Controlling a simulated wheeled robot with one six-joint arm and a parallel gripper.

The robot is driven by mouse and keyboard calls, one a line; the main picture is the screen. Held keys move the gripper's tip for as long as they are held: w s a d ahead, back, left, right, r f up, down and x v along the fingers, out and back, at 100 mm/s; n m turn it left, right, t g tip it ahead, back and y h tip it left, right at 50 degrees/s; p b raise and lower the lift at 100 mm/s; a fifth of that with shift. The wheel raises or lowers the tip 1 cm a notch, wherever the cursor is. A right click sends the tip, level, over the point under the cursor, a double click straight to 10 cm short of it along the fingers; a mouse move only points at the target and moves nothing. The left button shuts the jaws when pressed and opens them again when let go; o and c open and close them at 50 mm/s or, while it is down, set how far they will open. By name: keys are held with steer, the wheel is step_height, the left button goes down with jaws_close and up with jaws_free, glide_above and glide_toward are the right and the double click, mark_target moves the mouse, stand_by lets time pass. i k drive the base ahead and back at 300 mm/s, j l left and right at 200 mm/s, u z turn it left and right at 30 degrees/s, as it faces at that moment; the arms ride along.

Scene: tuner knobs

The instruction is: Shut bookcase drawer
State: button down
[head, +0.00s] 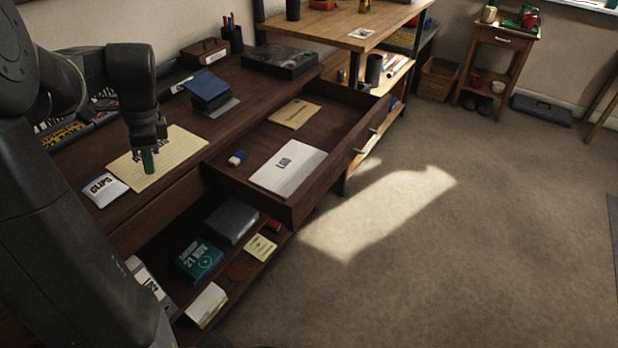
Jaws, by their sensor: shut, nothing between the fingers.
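The dark wooden bookcase drawer (330,178) stands pulled out to the right of the bookcase top (178,200). Its front panel carries small metal handles (358,151). Inside lie a white LOG book (288,168), a tan envelope (294,113) and a blue and white eraser-like item (237,158). My gripper (148,162) points down over a yellow lined sheet (180,148) on the bookcase top, left of the drawer and apart from it. It is shut and empty.
A CLIPS packet (105,189), a blue box (208,90) and a black case (279,60) sit on the top. Below the drawer, an open shelf holds a green box (198,260) and a grey box (231,221). The carpet (430,260) right of the drawer is clear.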

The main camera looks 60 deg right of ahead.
mark_target(348, 117)
steer(key=l+z, duration=0.15)
steer(key=z, duration=0.3)
steer(key=i+l+z, duration=0.1)
steer(key=z, duration=0.35)
steer(key=l+z, duration=0.1)
steer(key=z, duration=0.35)
steer(key=i+z, duration=0.15)
steer(key=z, duration=0.3)
